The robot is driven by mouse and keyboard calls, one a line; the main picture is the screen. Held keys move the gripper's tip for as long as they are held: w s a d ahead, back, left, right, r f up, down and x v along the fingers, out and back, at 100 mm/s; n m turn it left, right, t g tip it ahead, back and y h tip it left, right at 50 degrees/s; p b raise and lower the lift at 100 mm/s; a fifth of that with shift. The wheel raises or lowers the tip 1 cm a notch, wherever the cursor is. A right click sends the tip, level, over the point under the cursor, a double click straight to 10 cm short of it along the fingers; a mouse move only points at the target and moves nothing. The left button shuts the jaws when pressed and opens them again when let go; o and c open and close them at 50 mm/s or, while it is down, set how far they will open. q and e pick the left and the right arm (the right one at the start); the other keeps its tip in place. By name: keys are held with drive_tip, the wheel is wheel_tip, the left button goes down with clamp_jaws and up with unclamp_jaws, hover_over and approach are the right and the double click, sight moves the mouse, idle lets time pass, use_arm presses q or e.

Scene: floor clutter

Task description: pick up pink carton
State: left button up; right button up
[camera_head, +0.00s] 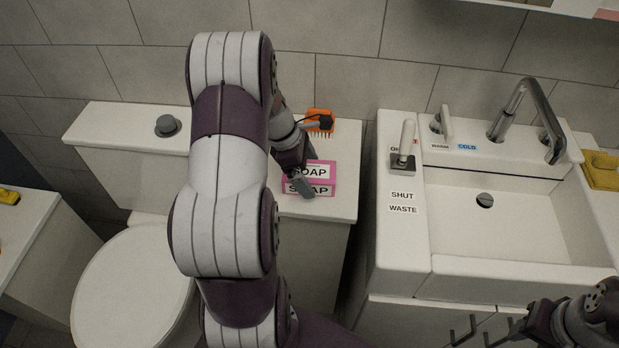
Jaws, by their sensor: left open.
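The pink carton (321,169), with white labels reading SOAP, lies on the white cistern top beside the toilet. My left gripper (314,155) is open over the carton, reaching down from the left arm. One grey finger is at the carton's near side and overlaps its label. The other finger is towards the far side, near an orange brush. I cannot tell whether either finger touches the carton. The carton's left end is partly hidden by the gripper. Part of my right gripper (540,325) shows at the bottom right, in front of the sink cabinet, and its jaws are unclear.
The orange brush (319,117) lies just behind the carton, close to my gripper. A grey flush button (167,126) is on the cistern top to the left. The sink (510,222) with its tap and lever stands to the right, across a narrow gap.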

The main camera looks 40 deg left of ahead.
use_arm(q)
drive_tip(key=shift+w+d+f, duration=0.15)
drive_tip(key=shift+f, duration=0.45)
drive_tip(key=shift+d+r, duration=0.1)
drive_tip(key=shift+c, duration=0.9)
drive_tip(key=c, duration=0.8)
